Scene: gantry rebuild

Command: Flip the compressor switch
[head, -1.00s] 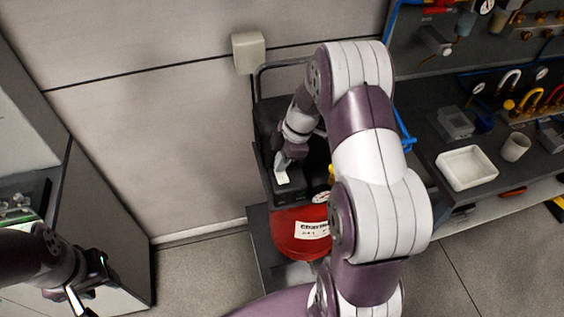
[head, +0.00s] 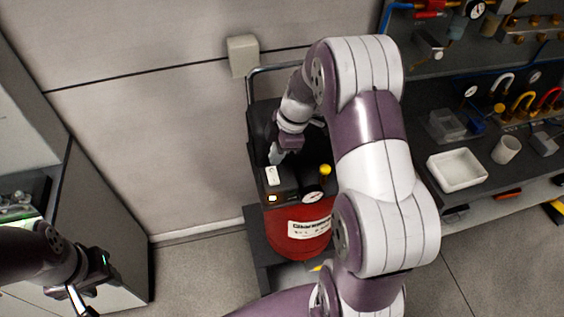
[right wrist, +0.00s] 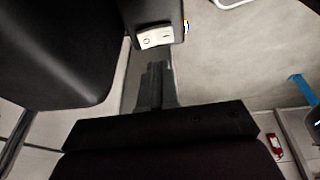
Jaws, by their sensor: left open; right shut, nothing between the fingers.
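The compressor has a red tank (head: 298,238) with a white label and a black top housing. Its white rocker switch (head: 272,175) sits on the housing's front left. It also shows in the right wrist view (right wrist: 155,37), with dark marks on its face. In the right wrist view the closed fingers (right wrist: 157,85) point toward the switch with a gap.
A yellow knob (head: 325,170) and a gauge (head: 312,197) are beside the switch. A metal handle bar rises behind the compressor, near a wall box (head: 242,55). A bench with a white tray (head: 457,170) and cup (head: 506,150) stands right. Left floor is clear.

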